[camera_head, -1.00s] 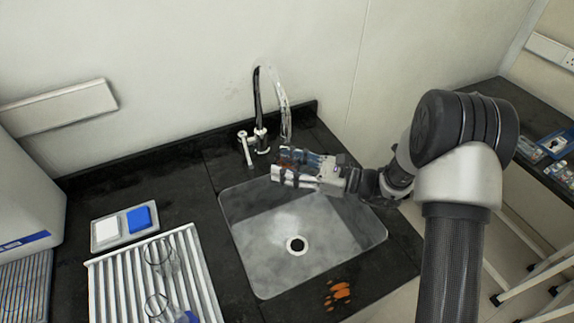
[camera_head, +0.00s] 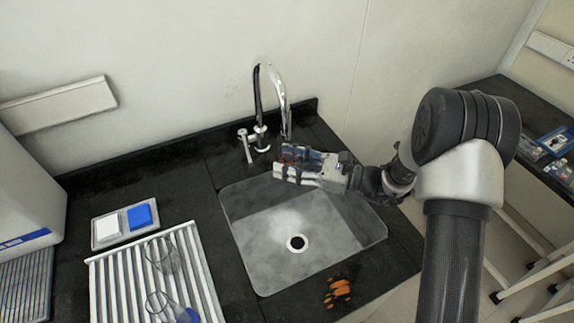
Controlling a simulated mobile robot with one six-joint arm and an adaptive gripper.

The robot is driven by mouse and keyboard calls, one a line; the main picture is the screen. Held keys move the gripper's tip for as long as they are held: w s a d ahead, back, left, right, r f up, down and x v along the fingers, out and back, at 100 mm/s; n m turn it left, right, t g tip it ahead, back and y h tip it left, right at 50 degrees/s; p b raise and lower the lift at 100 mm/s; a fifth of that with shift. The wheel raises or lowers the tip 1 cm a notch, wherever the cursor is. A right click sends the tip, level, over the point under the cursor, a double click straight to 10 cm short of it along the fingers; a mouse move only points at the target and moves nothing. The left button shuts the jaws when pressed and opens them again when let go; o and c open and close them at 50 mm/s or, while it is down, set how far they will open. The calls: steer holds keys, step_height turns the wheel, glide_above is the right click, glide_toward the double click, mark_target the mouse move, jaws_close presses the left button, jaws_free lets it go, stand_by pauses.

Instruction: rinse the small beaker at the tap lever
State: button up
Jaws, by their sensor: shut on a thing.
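My gripper (camera_head: 284,163) is over the back of the sink, just below and in front of the tap spout, pointing left. It is shut on what I take to be the small beaker; the clear glass hardly shows between the fingers. The chrome tap (camera_head: 262,137) stands behind the sink with a tall curved spout. Its tap lever (camera_head: 245,147) is on the left side, a short way left of my fingertips and apart from them. I cannot tell whether water runs.
The sink basin (camera_head: 255,262) has a round drain (camera_head: 297,243). A white ribbed rack (camera_head: 112,285) at left holds clear glassware (camera_head: 163,256). A tray with white and blue pads (camera_head: 140,217) lies behind it. An orange stain (camera_head: 338,292) marks the counter in front.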

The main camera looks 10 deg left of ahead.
steer(key=shift+s+a, duration=0.15)
steer(key=shift+a, duration=0.1)
steer(key=shift+d, duration=0.15)
steer(key=shift+w+d, duration=0.3)
steer(key=shift+d, duration=0.1)
steer(key=shift+s+a, duration=0.1)
steer(key=shift+a, duration=0.05)
steer(key=shift+s+a, duration=0.2)
steer(key=shift+a, duration=0.2)
stand_by(0.3)
steer(key=s+d+p, duration=0.1)
steer(key=s+d, duration=0.3)
steer(key=s, duration=0.3)
stand_by(0.6)
steer(key=shift+d, duration=0.1)
